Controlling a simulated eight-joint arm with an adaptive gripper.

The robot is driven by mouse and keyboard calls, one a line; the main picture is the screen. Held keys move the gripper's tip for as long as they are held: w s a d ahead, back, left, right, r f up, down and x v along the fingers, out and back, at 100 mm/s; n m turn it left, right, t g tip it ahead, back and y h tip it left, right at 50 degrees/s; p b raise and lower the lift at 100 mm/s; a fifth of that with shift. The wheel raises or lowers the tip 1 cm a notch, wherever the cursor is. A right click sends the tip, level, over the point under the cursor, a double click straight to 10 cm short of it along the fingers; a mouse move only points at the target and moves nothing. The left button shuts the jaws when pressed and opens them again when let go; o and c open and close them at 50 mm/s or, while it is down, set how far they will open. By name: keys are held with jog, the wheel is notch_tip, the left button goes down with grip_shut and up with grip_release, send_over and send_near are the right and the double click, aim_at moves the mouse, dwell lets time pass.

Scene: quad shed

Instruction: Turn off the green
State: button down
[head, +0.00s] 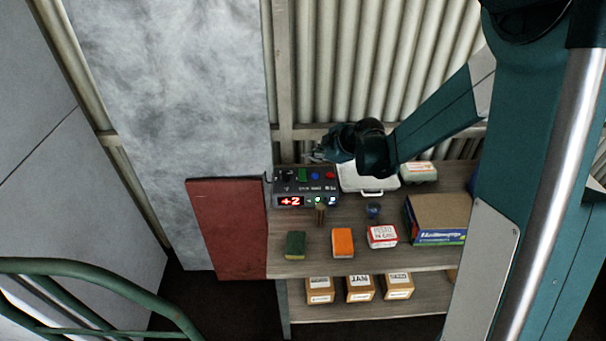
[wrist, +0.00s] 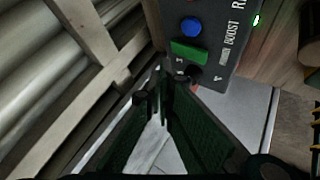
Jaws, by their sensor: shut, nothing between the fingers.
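A dark control box (head: 306,188) stands at the back left of the shelf's top board, with a red "+2" on its display. On its top are a green switch (head: 302,174), a blue button (head: 315,176) and a red button (head: 330,175). In the wrist view the green switch (wrist: 188,52) lies between the blue button (wrist: 190,27) and a black knob (wrist: 193,73). My gripper (head: 318,155) is shut and empty, just behind the box. In the wrist view its fingertips (wrist: 160,84) are close to the green switch; I cannot tell whether they touch.
A white case (head: 370,180) stands right of the box, under my wrist. A brown cylinder (head: 320,213) stands in front of the box. A green sponge (head: 295,244), an orange block (head: 343,242) and a white-red box (head: 382,236) lie nearer the front. A ribbed wall is behind.

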jog(key=shift+a, duration=0.1)
notch_tip(320, 180, up, 7)
jog(key=g+h+p, duration=0.6)
jog(key=g+p, duration=0.2)
jog(key=p, duration=0.3)
send_over(304, 177)
jog(key=w, duration=0.2)
jog(key=shift+n, duration=0.3)
jog(key=shift+f, duration=0.15)
jog(key=f, duration=0.4)
jog(key=s+f, duration=0.1)
jog(key=f, duration=0.4)
jog(key=f+p, duration=0.1)
jog(key=f, duration=0.3)
jog(key=shift+s+f, duration=0.3)
jog(key=shift+s, duration=0.1)
